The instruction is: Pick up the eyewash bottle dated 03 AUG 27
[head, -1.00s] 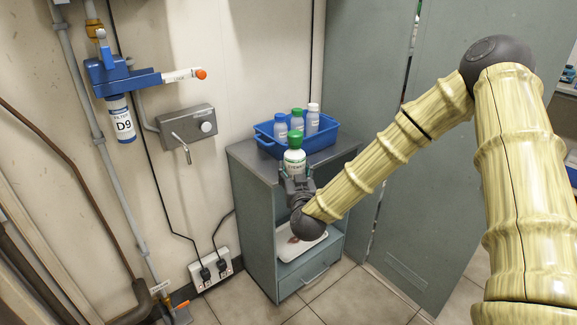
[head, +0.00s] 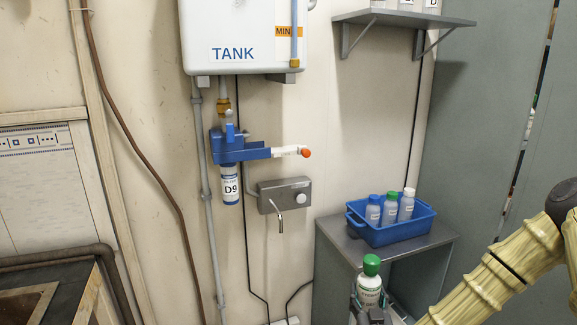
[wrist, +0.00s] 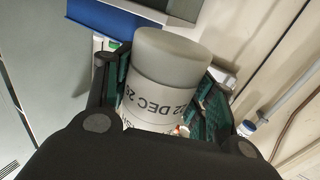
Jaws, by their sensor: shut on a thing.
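A white bottle with a green cap (head: 369,287) is held upright in my gripper (head: 372,312) in front of the grey cabinet, in the head view. In the wrist view the same bottle (wrist: 172,60) sits between the green pads of my gripper (wrist: 168,105), its grey end up in the picture. Its label shows part of a date reading "2 DEC 2", the rest being cut off by the curve. The printing in the head view is too small to read.
A blue tray (head: 405,235) on the cabinet top (head: 341,247) holds bottles with blue, green and white caps. A metal tap box (head: 284,195), a filter marked D9 (head: 231,185) and a white tank (head: 240,30) are on the wall. A shelf (head: 404,18) is above.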

